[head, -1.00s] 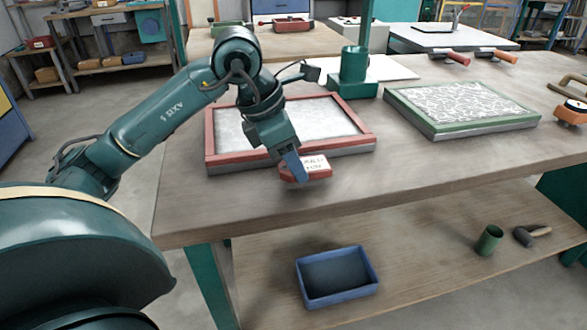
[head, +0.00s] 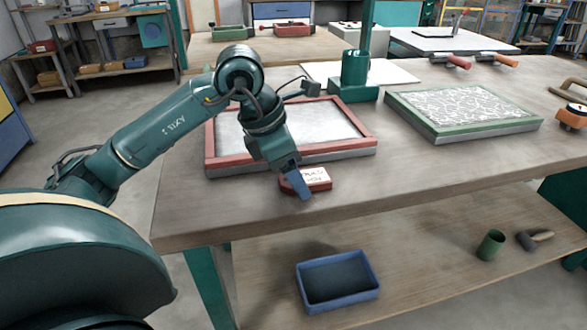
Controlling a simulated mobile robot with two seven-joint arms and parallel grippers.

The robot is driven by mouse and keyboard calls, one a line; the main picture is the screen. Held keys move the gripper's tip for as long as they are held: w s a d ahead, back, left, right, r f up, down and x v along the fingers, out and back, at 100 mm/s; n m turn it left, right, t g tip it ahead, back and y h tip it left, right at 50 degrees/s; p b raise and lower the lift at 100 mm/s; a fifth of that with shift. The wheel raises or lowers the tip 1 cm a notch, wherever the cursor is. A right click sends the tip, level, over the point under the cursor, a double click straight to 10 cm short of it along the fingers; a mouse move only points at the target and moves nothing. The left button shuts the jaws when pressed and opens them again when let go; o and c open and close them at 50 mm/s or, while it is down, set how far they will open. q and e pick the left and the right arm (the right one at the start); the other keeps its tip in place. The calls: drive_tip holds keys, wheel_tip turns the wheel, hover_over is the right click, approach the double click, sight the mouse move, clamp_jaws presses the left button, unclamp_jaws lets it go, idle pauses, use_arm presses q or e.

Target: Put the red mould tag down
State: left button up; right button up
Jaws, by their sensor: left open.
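The red mould tag (head: 318,179), with a white lettered label on top, lies on the wooden table in front of the red-framed mould (head: 364,146). My left gripper (head: 299,187) is open at the left end of the tag, with its blue fingers pointing down. One finger hides part of that end; I cannot tell whether it touches the tag. My right gripper is not in the head view.
A green-framed mould (head: 480,135) with a white patterned fill lies to the right, and a green post (head: 355,75) stands between the moulds. The table front is clear. A blue tray (head: 370,291), a green cup (head: 491,245) and a mallet (head: 530,240) are on the lower shelf.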

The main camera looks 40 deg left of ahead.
use_arm(q)
drive_tip(key=shift+r, duration=0.4)
drive_tip(key=p+v, duration=0.1)
drive_tip(key=v, duration=0.4)
drive_tip(key=shift+r, duration=0.1)
drive_tip(key=p+v, duration=0.1)
drive_tip(key=v, duration=0.5)
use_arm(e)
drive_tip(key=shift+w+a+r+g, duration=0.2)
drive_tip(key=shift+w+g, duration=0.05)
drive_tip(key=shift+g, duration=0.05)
use_arm(q)
drive_tip(key=shift+r, duration=0.1)
